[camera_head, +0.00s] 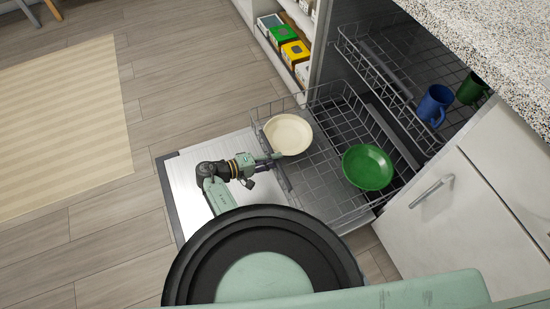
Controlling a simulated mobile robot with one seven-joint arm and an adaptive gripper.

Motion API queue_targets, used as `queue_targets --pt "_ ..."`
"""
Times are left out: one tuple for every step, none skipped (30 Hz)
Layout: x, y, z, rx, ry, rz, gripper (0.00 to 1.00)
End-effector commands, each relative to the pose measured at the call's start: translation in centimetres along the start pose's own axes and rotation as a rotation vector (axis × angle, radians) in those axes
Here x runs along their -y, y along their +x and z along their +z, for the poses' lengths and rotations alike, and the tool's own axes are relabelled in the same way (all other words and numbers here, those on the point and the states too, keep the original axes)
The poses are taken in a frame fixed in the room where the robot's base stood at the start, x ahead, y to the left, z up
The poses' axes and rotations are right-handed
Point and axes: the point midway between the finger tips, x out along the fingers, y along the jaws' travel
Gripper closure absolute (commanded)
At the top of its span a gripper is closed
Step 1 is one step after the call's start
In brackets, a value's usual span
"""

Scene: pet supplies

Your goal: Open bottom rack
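The bottom rack (330,200) is a grey wire basket. It is pulled out of the dishwasher and stands over the lowered door (188,172). A cream bowl (289,134) sits at its front left corner and a green bowl (367,167) sits further right in it. My gripper (268,164) is at the front edge of the rack, just beside the cream bowl. The fingers are small here, and I cannot tell whether they touch the wire or how far apart they are.
The upper rack (385,80) holds a blue mug (434,104) and a green mug (471,89). A speckled countertop (490,40) overhangs on the right, above white cabinet doors (425,215). A shelf with boxes (283,42) stands behind.

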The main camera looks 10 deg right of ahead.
Motion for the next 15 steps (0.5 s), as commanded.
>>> queue_targets --pt "0.0 -0.8 -0.1 -0.004 0.0 0.0 0.79" --pt "0.0 -1.3 -0.1 -0.005 0.0 -0.001 0.79" --pt "0.0 -2.1 -0.1 -0.005 0.001 -0.001 0.79" --pt "0.0 -2.7 -0.2 -0.006 0.001 -0.001 0.79" --pt "0.0 -3.4 -0.2 -0.006 0.001 -0.001 0.79" --pt "0.0 -4.3 -0.2 -0.007 0.001 0.0 0.79" --pt "0.0 -4.9 -0.2 -0.006 0.001 0.0 0.79" --pt "0.0 -5.6 -0.2 -0.007 0.001 0.0 0.79" --pt "0.0 -6.5 -0.1 -0.006 0.0 -0.001 0.79" --pt "0.0 -7.1 -0.1 -0.005 0.0 -0.001 0.79" --pt "0.0 -7.7 -0.1 -0.007 0.0 -0.001 0.79" --pt "0.0 -8.4 -0.1 -0.005 0.001 0.0 0.79" --pt "-0.1 -8.9 -0.1 -0.006 0.001 0.0 0.79" --pt "-0.1 -9.3 -0.1 -0.005 0.001 0.0 0.79" --pt "-0.1 -9.9 -0.1 -0.004 0.001 0.0 0.79"
